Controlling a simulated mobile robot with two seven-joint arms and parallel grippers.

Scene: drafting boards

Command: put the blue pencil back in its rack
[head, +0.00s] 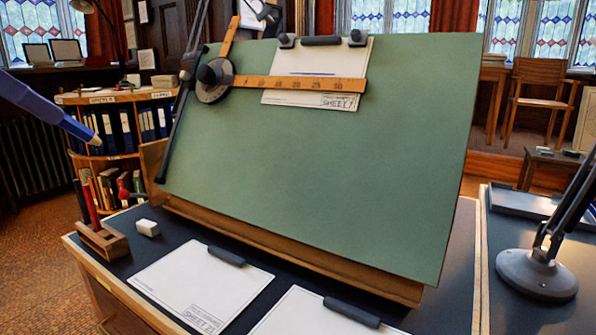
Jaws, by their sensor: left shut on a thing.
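The blue pencil (82,131) comes in from the left edge, large and near the camera. Its bare wooden tip points right and down. It is in the air, above and left of the rack, and apart from it. My left gripper is shut on the pencil at the left edge; its fingers can hardly be made out. The small wooden rack (118,245) stands at the left end of the dark desk top. A red pencil (91,207) and a dark one (80,201) stand upright in it. My right gripper is not in view.
A white eraser (147,228) lies right of the rack. The tilted green drawing board (320,160) fills the middle, with a wooden rule (300,84) across it. Sheets (195,285) lie in front. A lamp base (536,274) stands at right. Shelves (110,97) are behind.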

